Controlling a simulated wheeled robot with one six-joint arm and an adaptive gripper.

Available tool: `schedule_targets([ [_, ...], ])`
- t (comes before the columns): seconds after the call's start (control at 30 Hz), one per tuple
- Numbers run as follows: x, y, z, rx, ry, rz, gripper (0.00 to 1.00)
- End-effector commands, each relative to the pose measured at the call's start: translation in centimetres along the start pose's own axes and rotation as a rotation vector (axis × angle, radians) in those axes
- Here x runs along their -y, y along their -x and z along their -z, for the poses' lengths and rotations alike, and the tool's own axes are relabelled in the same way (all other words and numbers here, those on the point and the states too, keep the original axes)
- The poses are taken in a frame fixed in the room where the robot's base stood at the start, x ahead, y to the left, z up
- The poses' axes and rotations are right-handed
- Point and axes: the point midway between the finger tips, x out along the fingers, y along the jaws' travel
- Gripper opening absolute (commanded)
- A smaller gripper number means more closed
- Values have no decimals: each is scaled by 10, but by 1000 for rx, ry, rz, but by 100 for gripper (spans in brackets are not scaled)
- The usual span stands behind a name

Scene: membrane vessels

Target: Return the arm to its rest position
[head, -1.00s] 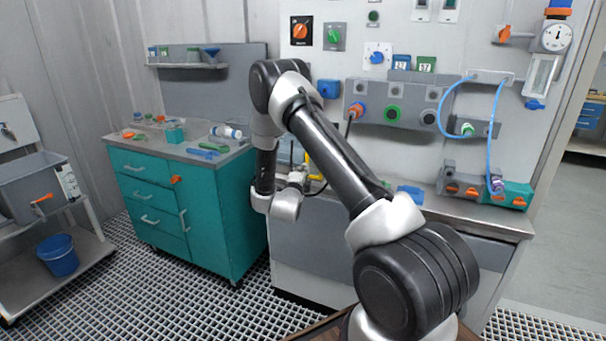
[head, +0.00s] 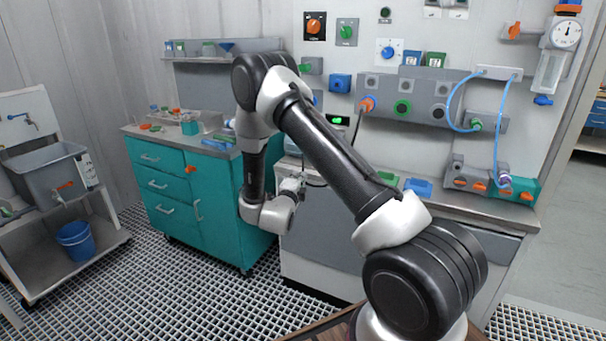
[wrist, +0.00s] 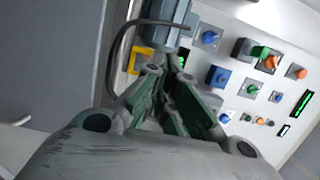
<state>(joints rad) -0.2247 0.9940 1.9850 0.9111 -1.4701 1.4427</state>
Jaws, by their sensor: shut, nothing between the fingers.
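My arm reaches from the lower right of the head view up to a raised elbow, then bends down to the wrist. My gripper (head: 295,187) hangs in front of the grey bench, small and partly hidden in the head view by my wrist and arm. In the wrist view my gripper (wrist: 165,68) points toward the panel side. Its fingers are drawn together with nothing between them.
The grey bench and panel (head: 404,95) with knobs and blue hoses stand behind my arm. A teal cabinet (head: 165,185) stands left, with small items on top. A sink trolley (head: 45,175) and blue bucket (head: 76,240) are far left. Grated floor (head: 185,285) lies open between.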

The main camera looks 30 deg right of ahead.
Motion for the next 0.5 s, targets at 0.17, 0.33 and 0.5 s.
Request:
schedule_targets([
  [0.17, 0, 7, -1, -1, 0, 1, 0],
  [0.33, -13, 7, -3, 10, 97, -55, 0],
  [0.5, -103, 32, -22, 225, 425, -412, 0],
])
